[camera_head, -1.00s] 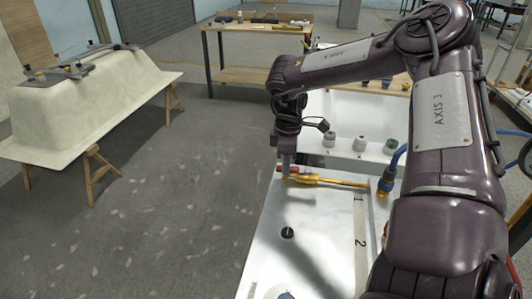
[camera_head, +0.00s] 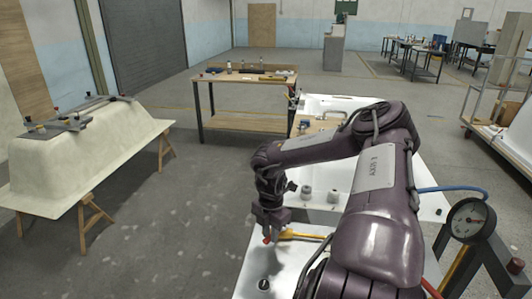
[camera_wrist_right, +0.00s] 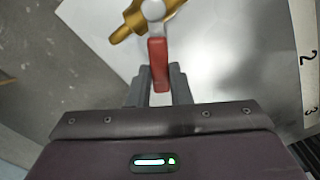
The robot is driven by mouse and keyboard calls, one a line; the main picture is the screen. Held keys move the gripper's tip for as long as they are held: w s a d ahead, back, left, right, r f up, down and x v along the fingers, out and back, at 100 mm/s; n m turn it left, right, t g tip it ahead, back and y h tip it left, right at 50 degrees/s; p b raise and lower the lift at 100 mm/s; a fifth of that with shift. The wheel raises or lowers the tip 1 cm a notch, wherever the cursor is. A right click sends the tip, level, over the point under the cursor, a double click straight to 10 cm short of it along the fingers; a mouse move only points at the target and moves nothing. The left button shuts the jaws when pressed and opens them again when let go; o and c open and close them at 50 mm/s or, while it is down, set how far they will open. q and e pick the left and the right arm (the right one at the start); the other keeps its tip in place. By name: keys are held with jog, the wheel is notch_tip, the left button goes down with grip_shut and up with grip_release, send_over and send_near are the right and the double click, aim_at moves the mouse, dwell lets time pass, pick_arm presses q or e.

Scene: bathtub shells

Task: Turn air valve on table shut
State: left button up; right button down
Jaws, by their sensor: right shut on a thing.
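The air valve is a brass fitting (camera_head: 302,235) on the white table (camera_head: 250,270), with a red lever handle (camera_head: 266,240) at its left end. In the right wrist view the brass body (camera_wrist_right: 133,22) lies at the top and the red handle (camera_wrist_right: 158,62) points down from it, across the body's line. My right gripper (camera_head: 268,236) is at the handle, with its two fingers (camera_wrist_right: 159,78) on either side of it, shut on the handle. The fingertips are small in the head view. My left gripper is not in view.
Grey and white fittings (camera_head: 306,193) stand behind the valve. A round gauge (camera_head: 467,221) is at the right. A bathtub shell (camera_head: 80,150) on trestles is at the left, and a workbench (camera_head: 245,80) stands behind. The floor between is clear.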

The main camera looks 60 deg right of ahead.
jog(key=shift+s+r+n+p, duration=0.35)
jog(key=shift+s+n+p, duration=0.25)
jog(key=shift+n, duration=0.4)
jog(key=shift+s+f+n+p, duration=0.1)
jog(key=shift+s+n+p, duration=0.35)
jog(key=shift+n+p, duration=0.55)
jog(key=shift+s+d+f+n+p, duration=0.15)
jog(key=shift+s+n+p, duration=0.35)
jog(key=shift+n, duration=0.7)
jog(key=shift+d, duration=0.1)
jog(key=c, duration=1.7)
grip_release()
jog(key=o, duration=0.4)
jog(key=shift+s, duration=0.15)
